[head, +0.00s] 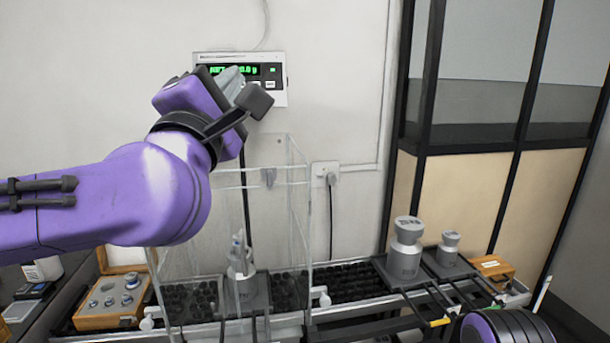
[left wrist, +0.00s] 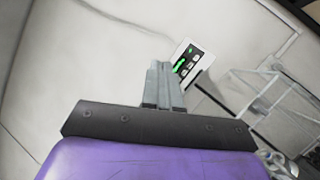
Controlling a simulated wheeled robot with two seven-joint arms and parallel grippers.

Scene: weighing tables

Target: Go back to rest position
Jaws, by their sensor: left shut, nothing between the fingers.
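My left gripper (head: 230,80) is raised high in front of the wall display, at the end of my purple arm coming in from the left. Its grey fingers (left wrist: 163,85) show in the left wrist view, closed together with nothing between them. In the head view the fingers cover part of the wall display (head: 275,72), which has green digits; it also shows in the left wrist view (left wrist: 191,63). My right gripper is not seen in either view.
A clear glass enclosure (head: 297,200) stands below my left arm, with a metal weight (head: 240,265) inside. Two metal weights (head: 405,250) (head: 448,248) stand to its right. A wooden box of weights (head: 108,305) is at lower left. Dark framed panels (head: 460,200) stand at right.

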